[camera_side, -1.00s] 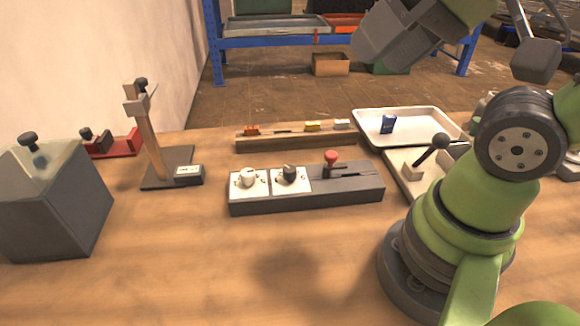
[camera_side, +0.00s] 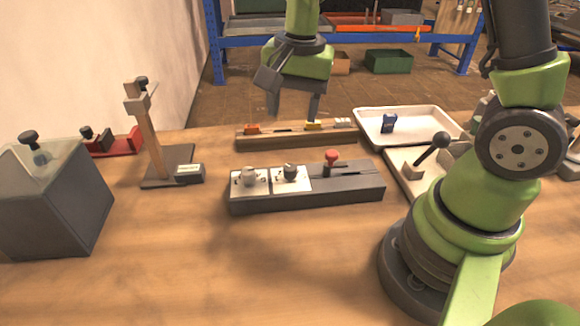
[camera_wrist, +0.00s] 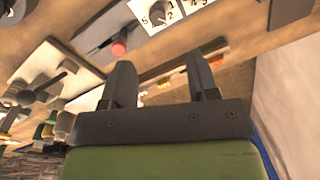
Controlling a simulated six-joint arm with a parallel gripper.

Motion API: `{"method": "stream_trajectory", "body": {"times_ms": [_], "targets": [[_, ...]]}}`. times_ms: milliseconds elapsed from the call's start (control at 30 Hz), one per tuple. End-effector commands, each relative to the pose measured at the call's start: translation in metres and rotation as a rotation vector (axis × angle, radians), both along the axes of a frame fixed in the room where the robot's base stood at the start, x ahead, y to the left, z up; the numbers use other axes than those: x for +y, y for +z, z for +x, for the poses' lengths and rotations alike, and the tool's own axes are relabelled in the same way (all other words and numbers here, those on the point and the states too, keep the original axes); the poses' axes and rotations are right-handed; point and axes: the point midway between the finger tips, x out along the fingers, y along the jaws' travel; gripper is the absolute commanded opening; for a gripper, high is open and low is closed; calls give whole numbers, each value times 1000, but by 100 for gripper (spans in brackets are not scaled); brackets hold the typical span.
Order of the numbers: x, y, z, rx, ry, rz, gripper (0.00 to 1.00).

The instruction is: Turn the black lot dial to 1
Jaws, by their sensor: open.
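The black lot dial (camera_side: 290,171) sits on a white plate in the middle of a long grey panel (camera_side: 345,190). My gripper (camera_side: 294,114) is open and empty, pointing down above and behind the panel, apart from the dial. In the wrist view the gripper (camera_wrist: 165,85) shows its two fingers spread. The black dial's plate (camera_wrist: 160,14) is at the top edge there, with printed digits; which one the dial points to I cannot tell.
A wooden rack (camera_side: 270,140) with small coloured pieces lies behind the panel, under my gripper. A white tray (camera_side: 430,141) with a blue item and a black-knobbed lever (camera_side: 432,150) are to the right. A wooden post stand (camera_side: 150,130) and grey box (camera_side: 60,205) are left. The front table is clear.

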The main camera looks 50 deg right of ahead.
Motion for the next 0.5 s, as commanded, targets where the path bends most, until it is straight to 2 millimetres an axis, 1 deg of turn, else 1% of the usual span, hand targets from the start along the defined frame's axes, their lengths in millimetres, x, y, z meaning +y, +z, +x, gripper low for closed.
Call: {"method": "stream_trajectory", "body": {"times_ms": [33, 100, 367, 500], "targets": [[-1, -14, 4, 34, -34, -4, 54], [-2, -27, 7, 61, -70, -9, 54], [-4, -52, 9, 93, -113, -15, 54], [-3, -77, 9, 94, -111, -14, 54]]}}
